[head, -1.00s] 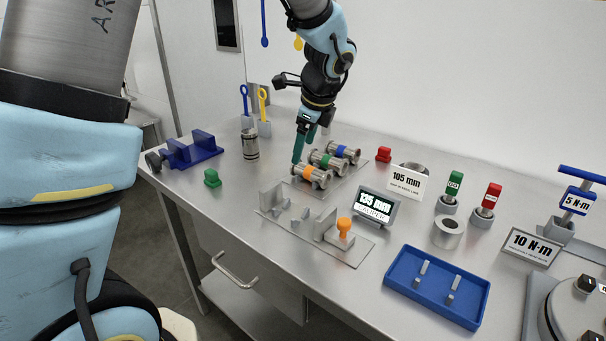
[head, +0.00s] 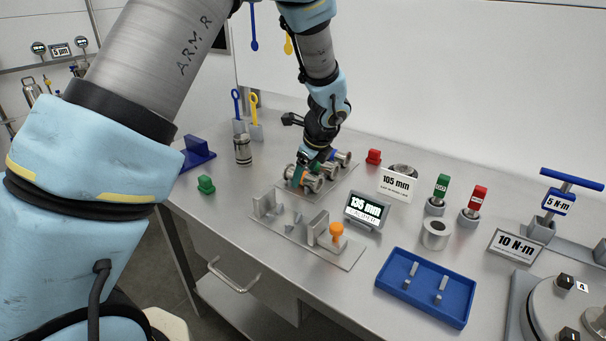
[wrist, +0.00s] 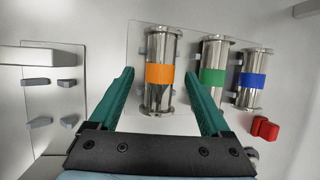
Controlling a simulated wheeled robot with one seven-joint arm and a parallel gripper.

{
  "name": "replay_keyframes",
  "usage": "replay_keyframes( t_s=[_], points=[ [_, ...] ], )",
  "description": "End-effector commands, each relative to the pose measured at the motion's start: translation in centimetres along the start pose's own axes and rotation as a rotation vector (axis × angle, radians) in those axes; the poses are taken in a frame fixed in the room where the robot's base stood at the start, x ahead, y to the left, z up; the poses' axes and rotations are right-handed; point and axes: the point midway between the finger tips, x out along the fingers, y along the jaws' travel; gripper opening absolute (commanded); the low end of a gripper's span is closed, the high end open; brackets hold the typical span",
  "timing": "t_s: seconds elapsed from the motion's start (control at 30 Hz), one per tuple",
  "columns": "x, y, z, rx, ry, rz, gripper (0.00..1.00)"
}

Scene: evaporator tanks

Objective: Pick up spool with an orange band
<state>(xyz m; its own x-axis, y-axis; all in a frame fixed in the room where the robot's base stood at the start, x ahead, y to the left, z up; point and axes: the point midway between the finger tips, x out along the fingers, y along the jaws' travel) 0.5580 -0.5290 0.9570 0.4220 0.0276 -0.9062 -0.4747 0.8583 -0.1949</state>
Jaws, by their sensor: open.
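The spool with an orange band (wrist: 160,73) is a shiny metal cylinder with flanged ends, lying on a flat plate. In the wrist view it sits between the two green fingers of my gripper (wrist: 155,95), with a gap on each side. My gripper is open around it. In the head view my gripper (head: 303,176) is low over the spools and covers part of the orange-banded one (head: 296,175). A spool with a green band (wrist: 212,76) lies just right of the right finger, and a spool with a blue band (wrist: 252,81) lies further right.
Grey upright blocks (head: 265,208) stand on a fixture plate in front of the spools, with an orange-knobbed part (head: 336,231). A red block (wrist: 265,129) lies near the blue-banded spool. A display (head: 366,211) and a blue tray (head: 426,287) stand to the right.

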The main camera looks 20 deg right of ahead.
Motion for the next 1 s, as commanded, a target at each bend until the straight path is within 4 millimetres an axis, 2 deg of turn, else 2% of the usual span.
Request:
replay_keyframes(
  t_s=[0.13,0.4,1.0],
  points=[
    [1.15,-0.02,0.05,-0.001,0.000,0.000,0.81],
    [1.36,0.00,0.03,-0.002,0.000,-0.001,0.79],
    [1.33,0.01,0.04,-0.002,0.000,0.000,0.12]
  ],
)
